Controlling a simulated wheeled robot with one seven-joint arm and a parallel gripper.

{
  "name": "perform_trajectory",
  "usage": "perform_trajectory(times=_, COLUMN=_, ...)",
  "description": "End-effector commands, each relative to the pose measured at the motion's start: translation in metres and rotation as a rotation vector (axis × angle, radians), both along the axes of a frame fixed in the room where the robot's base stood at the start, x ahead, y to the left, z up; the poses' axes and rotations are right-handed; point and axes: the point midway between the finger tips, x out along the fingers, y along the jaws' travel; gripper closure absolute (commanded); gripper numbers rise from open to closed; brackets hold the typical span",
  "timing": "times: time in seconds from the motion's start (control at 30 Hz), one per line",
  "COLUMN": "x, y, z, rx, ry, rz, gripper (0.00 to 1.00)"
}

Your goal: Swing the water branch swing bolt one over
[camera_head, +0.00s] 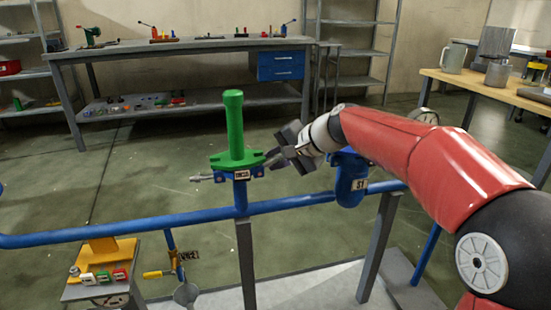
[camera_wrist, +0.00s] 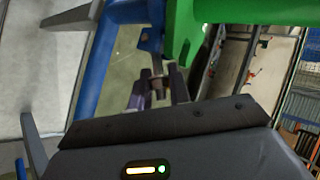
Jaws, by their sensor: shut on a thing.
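The water branch is a blue pipe stub (camera_head: 240,200) with a green cylinder and flange (camera_head: 235,130) on top. One swing bolt (camera_head: 201,177) sticks out level to the left of the flange. My gripper (camera_head: 276,160) is at the right side of the flange. In the wrist view, my gripper (camera_wrist: 158,90) is shut on a small swing bolt (camera_wrist: 157,86), close beside the green flange (camera_wrist: 182,30) and the blue pipe (camera_wrist: 97,65). The fingers hide most of this bolt in the head view, and I cannot read which number it carries.
A long blue pipe (camera_head: 130,232) runs across the front on grey posts. A blue fitting (camera_head: 349,180) with a tag stands just right of my gripper. A yellow stand (camera_head: 100,290) with small coloured blocks is at lower left. A workbench (camera_head: 180,48) stands behind, with open floor between.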

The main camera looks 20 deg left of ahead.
Motion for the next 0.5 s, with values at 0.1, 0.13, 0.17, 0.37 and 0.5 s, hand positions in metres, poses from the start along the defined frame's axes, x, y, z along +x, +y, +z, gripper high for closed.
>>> perform_trajectory(times=0.1, x=-0.0008, y=0.0009, z=0.0010, rx=0.002, ry=0.000, rz=0.002, gripper=0.80)
perform_trajectory(times=0.13, x=-0.0008, y=0.0009, z=0.0010, rx=0.002, ry=0.000, rz=0.002, gripper=0.76)
perform_trajectory(times=0.17, x=-0.0008, y=0.0009, z=0.0010, rx=0.002, ry=0.000, rz=0.002, gripper=0.72)
perform_trajectory(times=0.37, x=-0.0009, y=0.0010, z=0.0010, rx=0.002, ry=0.001, rz=0.002, gripper=0.70)
perform_trajectory(times=0.5, x=-0.0009, y=0.0011, z=0.0010, rx=0.003, ry=0.001, rz=0.002, gripper=0.70)
